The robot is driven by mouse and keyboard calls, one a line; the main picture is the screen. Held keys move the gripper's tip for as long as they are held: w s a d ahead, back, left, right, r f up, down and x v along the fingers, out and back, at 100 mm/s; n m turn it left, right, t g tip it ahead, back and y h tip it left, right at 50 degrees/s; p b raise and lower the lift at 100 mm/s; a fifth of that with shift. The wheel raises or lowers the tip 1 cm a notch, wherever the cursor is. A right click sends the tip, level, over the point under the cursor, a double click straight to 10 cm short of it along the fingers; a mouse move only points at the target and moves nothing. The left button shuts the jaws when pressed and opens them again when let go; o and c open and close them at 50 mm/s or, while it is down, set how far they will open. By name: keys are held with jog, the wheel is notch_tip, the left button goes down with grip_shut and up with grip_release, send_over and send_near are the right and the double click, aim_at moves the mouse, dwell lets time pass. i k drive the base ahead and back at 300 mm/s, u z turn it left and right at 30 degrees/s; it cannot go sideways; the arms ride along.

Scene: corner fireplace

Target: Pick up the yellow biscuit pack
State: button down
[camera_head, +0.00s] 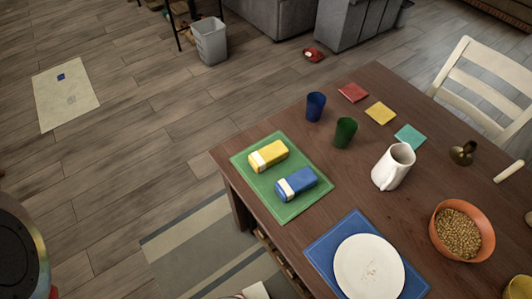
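The yellow biscuit pack (272,153) is a small block with a pale label at its left part. It lies flat on the green placemat (298,210), near the table's left corner. A similar blue pack (302,182) with a pale label lies close beside it, lower right on the same mat. A narrow strip of green shows between the packs. I see no fingers of my gripper in this view.
The wooden table (330,205) also holds a blue cup (315,106), a green cup (345,132), a white pitcher (391,168), a white plate (368,270) and an orange bowl (437,236). A white chair (490,62) stands behind. Floor left of the table is mostly clear.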

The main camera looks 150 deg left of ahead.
aim_at(262, 160)
jog(key=u, duration=4.8)
